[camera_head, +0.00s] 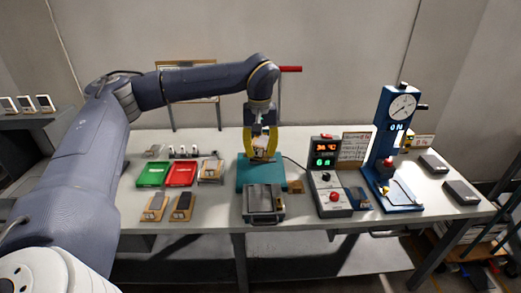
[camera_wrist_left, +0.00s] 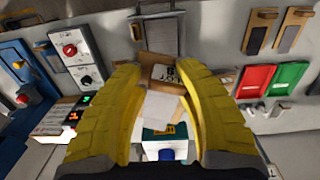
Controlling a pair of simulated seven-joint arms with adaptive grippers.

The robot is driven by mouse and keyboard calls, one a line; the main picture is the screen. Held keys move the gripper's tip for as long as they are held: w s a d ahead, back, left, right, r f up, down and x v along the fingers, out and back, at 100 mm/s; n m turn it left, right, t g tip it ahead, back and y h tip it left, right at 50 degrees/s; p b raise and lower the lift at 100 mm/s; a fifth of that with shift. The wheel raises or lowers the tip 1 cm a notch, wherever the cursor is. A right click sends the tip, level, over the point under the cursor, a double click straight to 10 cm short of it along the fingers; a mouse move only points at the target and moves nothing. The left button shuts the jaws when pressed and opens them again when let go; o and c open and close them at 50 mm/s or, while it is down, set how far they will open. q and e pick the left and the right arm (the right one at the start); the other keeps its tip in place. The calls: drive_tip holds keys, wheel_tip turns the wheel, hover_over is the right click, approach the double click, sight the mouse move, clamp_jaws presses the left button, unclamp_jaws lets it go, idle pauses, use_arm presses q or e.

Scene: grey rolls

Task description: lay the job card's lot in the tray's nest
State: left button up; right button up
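My left gripper (camera_head: 262,154) points down over a teal stand (camera_head: 250,178). Its two yellow fingers stand apart. In the left wrist view the left gripper (camera_wrist_left: 152,68) has a brown box with a dark-printed label (camera_wrist_left: 160,74) and white paper or card (camera_wrist_left: 162,106) between or just beyond its fingers. I cannot tell whether the fingers touch the box. The teal stand (camera_wrist_left: 178,131) shows behind. A grey metal tray (camera_head: 263,203) lies in front of the stand; its nest is hard to make out. A printed card (camera_head: 355,147) stands behind the display box. My right gripper is out of view.
A green bin (camera_head: 153,174) and a red bin (camera_head: 181,175) sit left of the stand, with two flat brown-and-dark pieces (camera_head: 168,207) before them. Right are a control box with displays (camera_head: 328,185) and a blue dial press (camera_head: 390,150). Two dark blocks (camera_head: 461,192) lie far right.

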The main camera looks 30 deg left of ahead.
use_arm(q)
clamp_jaws()
drive_tip(key=n, duration=0.1)
hover_over(262, 206)
drive_tip(key=s, duration=0.2)
drive_tip(key=f, duration=0.4)
drive_tip(key=shift+w+d, duration=0.1)
drive_tip(key=shift+w, duration=0.15)
drive_tip(key=shift+w+r+n, duration=0.15)
drive_tip(key=shift+w+n, duration=0.4)
drive_tip(key=shift+n, duration=0.55)
wheel_tip(262, 206, down, 20)
drive_tip(key=shift+w+r, duration=0.1)
